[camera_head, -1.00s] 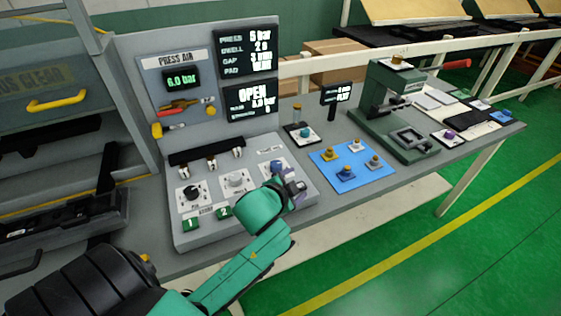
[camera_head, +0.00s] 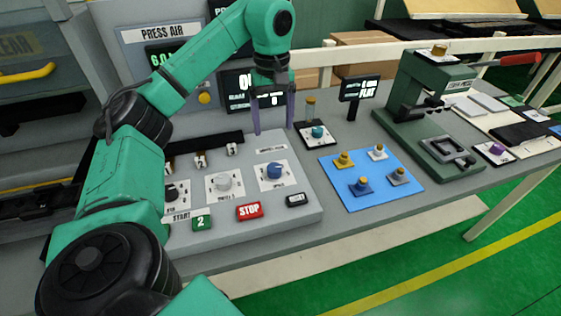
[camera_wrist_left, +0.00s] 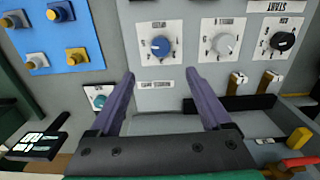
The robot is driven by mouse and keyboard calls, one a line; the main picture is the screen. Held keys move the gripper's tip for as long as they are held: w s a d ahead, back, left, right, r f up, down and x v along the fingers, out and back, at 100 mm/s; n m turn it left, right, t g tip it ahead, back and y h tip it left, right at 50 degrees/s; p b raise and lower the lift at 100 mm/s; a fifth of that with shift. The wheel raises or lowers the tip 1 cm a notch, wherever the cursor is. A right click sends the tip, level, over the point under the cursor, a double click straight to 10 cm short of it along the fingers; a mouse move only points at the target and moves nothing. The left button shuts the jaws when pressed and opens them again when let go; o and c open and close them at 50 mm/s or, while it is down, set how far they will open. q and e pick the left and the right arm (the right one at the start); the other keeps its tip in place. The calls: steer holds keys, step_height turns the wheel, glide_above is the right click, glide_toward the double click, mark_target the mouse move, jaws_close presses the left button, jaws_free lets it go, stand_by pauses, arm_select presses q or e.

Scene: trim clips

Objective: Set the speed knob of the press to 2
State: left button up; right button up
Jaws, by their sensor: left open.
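The control panel (camera_head: 300,228) carries a row of three dials: a black knob (camera_head: 171,193), a grey knob (camera_head: 223,181) and a blue knob (camera_head: 274,171). Their printed labels are too small to read surely, so I cannot tell which is the speed knob or its setting. My left gripper (camera_head: 273,129) is open and empty, fingers down, above and behind the blue knob and apart from it. In the left wrist view the blue knob (camera_wrist_left: 160,46) shows beyond and between the open fingertips (camera_wrist_left: 160,76). My right gripper is not in view.
Green button 2 (camera_head: 201,223) and a red STOP button (camera_head: 249,211) sit in front of the dials. A blue mat (camera_head: 378,190) with several small knobbed pieces lies to the right. The green press (camera_head: 425,100) stands farther right. My left arm hides part of the displays.

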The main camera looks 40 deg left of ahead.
arm_select(q)
steer(key=b, duration=0.4)
glide_above(275, 168)
steer(key=f, duration=0.5)
steer(key=shift+s+f, duration=0.2)
steer(key=shift+f, duration=0.1)
steer(key=f, duration=0.8)
steer(key=shift+w+f+p, duration=0.2)
steer(key=shift+f+p, duration=0.05)
steer(key=shift+p, duration=0.05)
jaws_close()
